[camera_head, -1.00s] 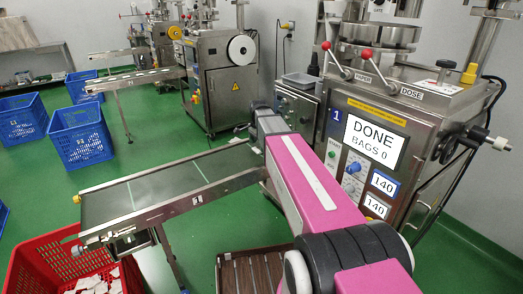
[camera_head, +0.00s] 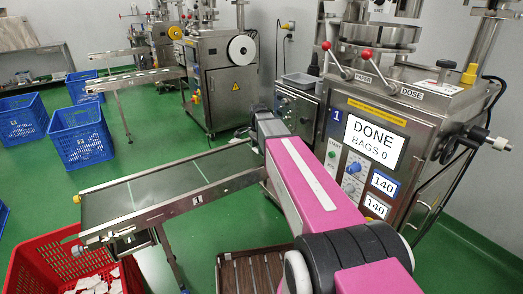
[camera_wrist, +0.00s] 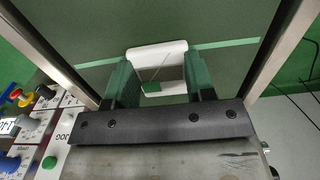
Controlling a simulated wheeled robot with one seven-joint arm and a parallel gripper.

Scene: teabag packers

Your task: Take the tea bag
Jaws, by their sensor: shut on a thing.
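A white tea bag (camera_wrist: 152,52) with a small green tag (camera_wrist: 152,87) is between the two green fingers of my gripper (camera_wrist: 160,78) in the wrist view. The fingers are shut on it, one on each side. The dark green conveyor belt (camera_wrist: 215,60) lies behind the bag. I cannot tell whether the bag still touches the belt.
The steel packing machine (camera_head: 440,130) stands right of my arm; its screen (camera_head: 374,139) reads "DONE BAGS 0". A red crate (camera_head: 40,262) with white bags stands at the belt's outer end. Steel rails (camera_wrist: 280,45) flank the gripper. Blue crates (camera_head: 80,145) stand on the floor farther left.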

